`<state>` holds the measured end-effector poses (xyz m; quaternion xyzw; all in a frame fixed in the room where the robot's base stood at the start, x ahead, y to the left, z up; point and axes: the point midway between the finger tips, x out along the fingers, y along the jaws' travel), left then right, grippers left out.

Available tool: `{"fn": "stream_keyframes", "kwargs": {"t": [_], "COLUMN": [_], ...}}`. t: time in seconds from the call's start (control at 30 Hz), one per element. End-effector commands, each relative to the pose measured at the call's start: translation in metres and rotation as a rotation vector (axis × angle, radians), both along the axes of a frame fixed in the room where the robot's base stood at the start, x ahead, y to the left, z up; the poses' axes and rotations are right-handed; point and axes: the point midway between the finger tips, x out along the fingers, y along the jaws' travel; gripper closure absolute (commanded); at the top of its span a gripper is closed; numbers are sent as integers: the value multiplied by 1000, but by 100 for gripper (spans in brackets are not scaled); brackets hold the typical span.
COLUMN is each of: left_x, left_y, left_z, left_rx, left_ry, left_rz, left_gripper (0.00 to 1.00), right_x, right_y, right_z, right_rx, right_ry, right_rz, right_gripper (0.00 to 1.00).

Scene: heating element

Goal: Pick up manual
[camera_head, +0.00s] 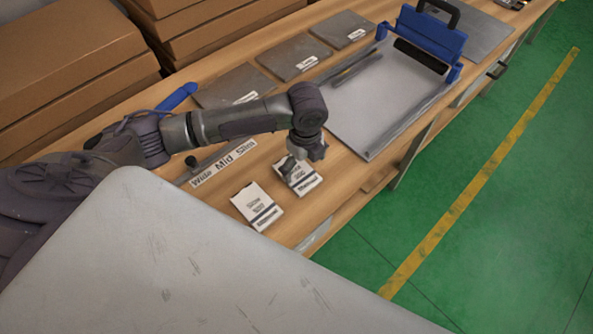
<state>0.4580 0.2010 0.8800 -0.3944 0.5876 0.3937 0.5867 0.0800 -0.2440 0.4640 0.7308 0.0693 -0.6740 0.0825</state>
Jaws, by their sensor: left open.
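Two small white manuals with dark lettering lie on the wooden workbench. The nearer manual (257,206) lies flat near the bench's front edge and is fully visible. The other manual (306,184) lies just to its upper right, partly covered by my left gripper (291,171). My left arm reaches in from the left, and the gripper points down over that second manual. It is open; whether its fingers touch the manual cannot be told. My right gripper is not in view.
A strip labelled "Wide Mid Slim" (224,163) lies left of the manuals. Flat grey panels (293,58) line the back, before stacked brown boxes (75,60). A grey surface (170,260) fills the foreground.

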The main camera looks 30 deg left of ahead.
Motion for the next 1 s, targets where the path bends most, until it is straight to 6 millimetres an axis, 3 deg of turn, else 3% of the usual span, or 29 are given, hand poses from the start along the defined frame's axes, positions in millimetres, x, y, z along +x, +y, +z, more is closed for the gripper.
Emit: {"fn": "stream_keyframes", "kwargs": {"t": [0.33,0.63,0.97,1.0], "left_x": [-1,-1,-1,-1], "left_y": [-2,-1,-1,-1], "left_z": [-45,-52,-51,-51], "left_rx": [0,1,1,1], "left_ry": [2,0,0,0], "left_rz": [1,-1,-1,-1], "left_gripper": [0,0,53,54], "right_x": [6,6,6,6], "right_y": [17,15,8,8], "right_z": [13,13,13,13], "right_rx": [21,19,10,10], "right_ry": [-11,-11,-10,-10], "right_rz": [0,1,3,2], "right_gripper": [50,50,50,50]}}
